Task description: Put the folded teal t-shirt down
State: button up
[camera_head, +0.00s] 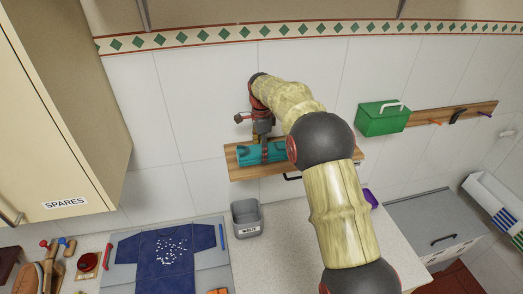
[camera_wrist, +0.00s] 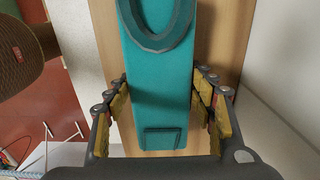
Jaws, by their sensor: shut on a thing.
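The folded teal t-shirt (camera_head: 253,154) is a long flat bundle on or just above a wooden wall shelf (camera_head: 240,173). I cannot tell whether it bears on the board. In the wrist view the teal t-shirt (camera_wrist: 160,80) runs lengthwise over the board, its round collar at the top. My gripper (camera_head: 264,146) comes down from above and is shut on the t-shirt. In the wrist view its fingers (camera_wrist: 162,95) lie along both long sides of it. My arm hides the right part of the shelf.
A green box (camera_head: 383,119) stands right of the shelf, near a wall rail with pegs (camera_head: 455,115). A grey bin (camera_head: 246,219) stands on the counter below. A navy t-shirt (camera_head: 165,256) lies flat at lower left. A cream cabinet (camera_head: 60,120) hangs at left.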

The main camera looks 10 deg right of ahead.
jog(key=shift+s, duration=0.1)
jog(key=shift+f, duration=0.1)
jog(key=o, duration=1.3)
jog(key=shift+c, duration=0.2)
